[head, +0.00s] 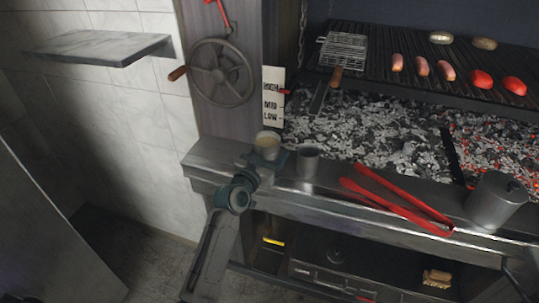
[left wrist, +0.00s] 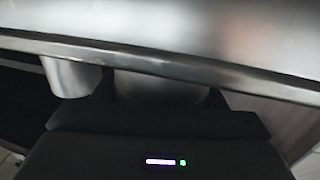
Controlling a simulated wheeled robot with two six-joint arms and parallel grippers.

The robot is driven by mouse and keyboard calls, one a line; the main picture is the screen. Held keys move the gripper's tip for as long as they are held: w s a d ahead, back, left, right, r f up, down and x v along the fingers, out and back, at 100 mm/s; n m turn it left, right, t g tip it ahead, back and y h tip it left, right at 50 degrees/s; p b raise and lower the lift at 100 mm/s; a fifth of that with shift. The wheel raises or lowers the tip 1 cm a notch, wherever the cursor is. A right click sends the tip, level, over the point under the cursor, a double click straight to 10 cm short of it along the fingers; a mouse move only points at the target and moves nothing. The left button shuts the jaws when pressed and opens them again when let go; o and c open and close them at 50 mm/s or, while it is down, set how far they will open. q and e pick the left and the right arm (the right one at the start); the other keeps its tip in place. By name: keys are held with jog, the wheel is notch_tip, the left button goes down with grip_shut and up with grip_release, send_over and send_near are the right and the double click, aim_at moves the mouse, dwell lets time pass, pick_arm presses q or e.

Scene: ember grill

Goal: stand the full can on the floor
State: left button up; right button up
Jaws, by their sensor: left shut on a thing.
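A can (head: 267,140) with a pale, cream-coloured filling up to its rim is at the left end of the steel ledge. My left gripper (head: 266,158) is shut on it from the front. The fingers cover its lower part, so I cannot tell whether its base touches the ledge. A grey metal cup (head: 308,161) with a dark inside stands just right of it. In the left wrist view the jaws are close around a grey rounded body (left wrist: 160,88), and a metal cylinder (left wrist: 70,76) shows at the left. The floor (head: 150,262) shows at the lower left. My right gripper is not seen.
A handwheel (head: 222,72) is on the post. A wall shelf (head: 100,46) is empty. Open compartments are below the ledge.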

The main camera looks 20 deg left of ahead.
pick_arm(q)
jog(key=shift+s+r, duration=0.15)
jog(key=shift+r, duration=0.05)
jog(key=shift+f, duration=0.15)
jog(key=o, duration=1.3)
jog(key=shift+c, duration=0.2)
jog(key=shift+o, duration=0.7)
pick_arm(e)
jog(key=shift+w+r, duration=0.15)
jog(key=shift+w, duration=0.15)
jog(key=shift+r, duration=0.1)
pick_arm(q)
jog(key=shift+v, duration=1.25)
jog(key=b+v, duration=0.1)
jog(key=v, duration=0.8)
jog(key=shift+s, duration=0.25)
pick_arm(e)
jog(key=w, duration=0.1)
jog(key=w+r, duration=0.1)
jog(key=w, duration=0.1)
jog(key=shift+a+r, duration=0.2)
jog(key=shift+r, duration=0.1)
pick_arm(q)
jog(key=shift+a, duration=0.1)
